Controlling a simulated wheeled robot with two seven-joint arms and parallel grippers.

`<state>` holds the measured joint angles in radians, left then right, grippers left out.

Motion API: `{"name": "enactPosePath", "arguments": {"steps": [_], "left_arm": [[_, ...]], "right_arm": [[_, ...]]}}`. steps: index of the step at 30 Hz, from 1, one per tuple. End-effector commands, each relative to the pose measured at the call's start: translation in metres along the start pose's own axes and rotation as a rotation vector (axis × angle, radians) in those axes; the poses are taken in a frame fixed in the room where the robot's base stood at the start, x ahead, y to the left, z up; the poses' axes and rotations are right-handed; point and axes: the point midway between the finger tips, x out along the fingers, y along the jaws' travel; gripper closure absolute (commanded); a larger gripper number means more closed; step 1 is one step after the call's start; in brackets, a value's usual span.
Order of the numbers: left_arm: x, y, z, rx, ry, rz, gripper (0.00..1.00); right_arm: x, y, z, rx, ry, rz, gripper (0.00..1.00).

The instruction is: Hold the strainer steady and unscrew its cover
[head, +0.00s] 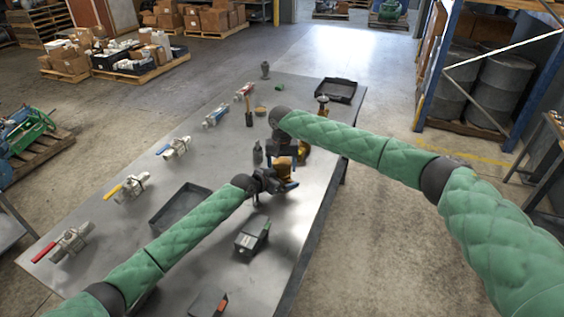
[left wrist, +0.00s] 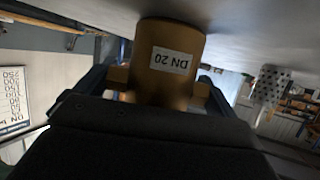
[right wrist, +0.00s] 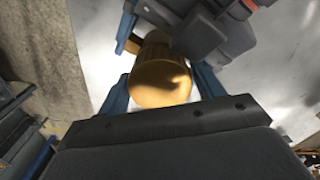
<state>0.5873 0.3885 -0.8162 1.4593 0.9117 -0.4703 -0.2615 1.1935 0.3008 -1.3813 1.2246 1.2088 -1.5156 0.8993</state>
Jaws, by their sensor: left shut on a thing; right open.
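The brass strainer (head: 283,166) stands near the right edge of the steel table. In the left wrist view, its body (left wrist: 172,85) carries an upside-down "DN 20" label. My left gripper (head: 280,183) is shut on the strainer body, one finger on each side. My right gripper (head: 283,155) is above it. In the right wrist view, the strainer's rounded brass cover (right wrist: 160,78) lies between the open blue fingers of that gripper. I cannot tell whether either finger touches it. The dark left gripper shows behind the cover. Much of the strainer is hidden by both grippers in the head view.
A black tray (head: 181,208) and a dark green-black box (head: 252,236) lie nearby. Several lever valves line the left of the table, such as the yellow-handled one (head: 128,187). Another brass piece (head: 304,151) stands close behind my right gripper. An empty black tray (head: 336,91) sits at the far end.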

Motion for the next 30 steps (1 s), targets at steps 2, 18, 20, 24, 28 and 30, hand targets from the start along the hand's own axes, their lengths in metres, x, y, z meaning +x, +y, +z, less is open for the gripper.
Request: {"name": "enactPosePath", "arguments": {"steps": [2,18,20,24,28,30], "left_arm": [[-0.0001,-0.0007,0.0005,0.0,-0.001,-0.001,0.69],[0.0,-0.0004,0.0004,0.0,-0.001,-0.001,0.69],[0.0001,-0.0002,0.0003,0.0,-0.001,0.0,0.69],[0.0003,0.0004,0.0002,0.001,0.0,0.0,0.69],[0.0004,0.0008,0.0001,0.0,0.0,0.001,0.69],[0.0005,0.0008,0.0002,0.0,0.0,0.001,0.69]], "right_arm": [[0.0003,0.0,0.0,0.0,0.0,0.0,0.33],[0.0001,-0.0004,0.0002,-0.001,0.0,0.0,0.19],[0.0001,-0.0007,0.0003,-0.001,0.0,-0.001,0.19],[0.0,-0.0013,0.0006,-0.002,0.0,-0.001,0.19],[-0.0033,-0.0019,0.0007,-0.002,0.0,-0.002,0.19],[-0.0087,-0.0024,0.0006,-0.003,0.001,-0.003,0.19]]}}
